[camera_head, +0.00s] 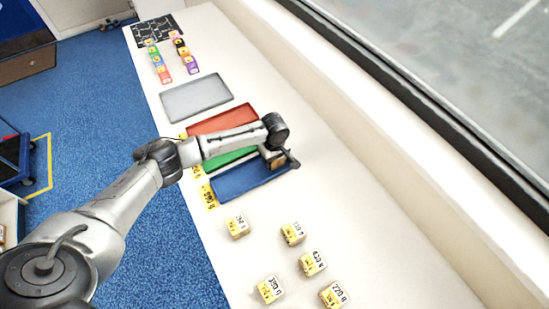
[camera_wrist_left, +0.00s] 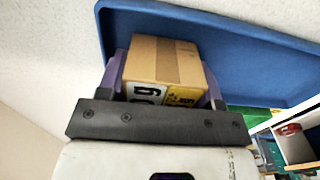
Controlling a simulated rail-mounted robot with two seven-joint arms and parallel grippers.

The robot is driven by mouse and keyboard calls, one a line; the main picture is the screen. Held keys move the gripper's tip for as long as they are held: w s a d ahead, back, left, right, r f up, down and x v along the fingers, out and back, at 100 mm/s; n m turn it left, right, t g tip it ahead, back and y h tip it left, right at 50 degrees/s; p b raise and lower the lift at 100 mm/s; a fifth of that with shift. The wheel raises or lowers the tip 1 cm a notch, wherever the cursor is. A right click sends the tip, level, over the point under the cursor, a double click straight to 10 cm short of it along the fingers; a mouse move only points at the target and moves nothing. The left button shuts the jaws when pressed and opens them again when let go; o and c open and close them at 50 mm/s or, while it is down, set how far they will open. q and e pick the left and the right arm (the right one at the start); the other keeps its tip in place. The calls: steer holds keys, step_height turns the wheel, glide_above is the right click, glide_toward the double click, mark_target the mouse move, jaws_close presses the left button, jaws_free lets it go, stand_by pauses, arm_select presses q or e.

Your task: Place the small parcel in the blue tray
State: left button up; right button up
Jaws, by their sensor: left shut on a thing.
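The small parcel (camera_head: 277,162) is a brown carton with a tape strip and white and yellow labels. My left gripper (camera_head: 281,158) is shut on it at the right part of the blue tray (camera_head: 238,183). In the left wrist view the parcel (camera_wrist_left: 165,60) sits between the two fingers, with the blue tray (camera_wrist_left: 235,55) behind it. I cannot tell whether the parcel touches the tray floor. The blue tray looks otherwise empty where it shows. My right gripper is in neither view.
Several labelled parcels (camera_head: 238,226) stand on the white table nearer me. A green tray (camera_head: 233,156), a red tray (camera_head: 220,118) and a grey tray (camera_head: 195,97) lie beyond the blue one. Small coloured blocks (camera_head: 158,62) stand farther off. A window ledge borders the right.

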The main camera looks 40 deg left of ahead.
arm_select(q)
steer(key=shift+f, duration=0.25)
steer(key=o, duration=0.8)
steer(key=shift+f, duration=0.1)
step_height(320, 180, up, 12)
steer(key=shift+w+r, duration=0.1)
steer(key=shift+r, duration=0.1)
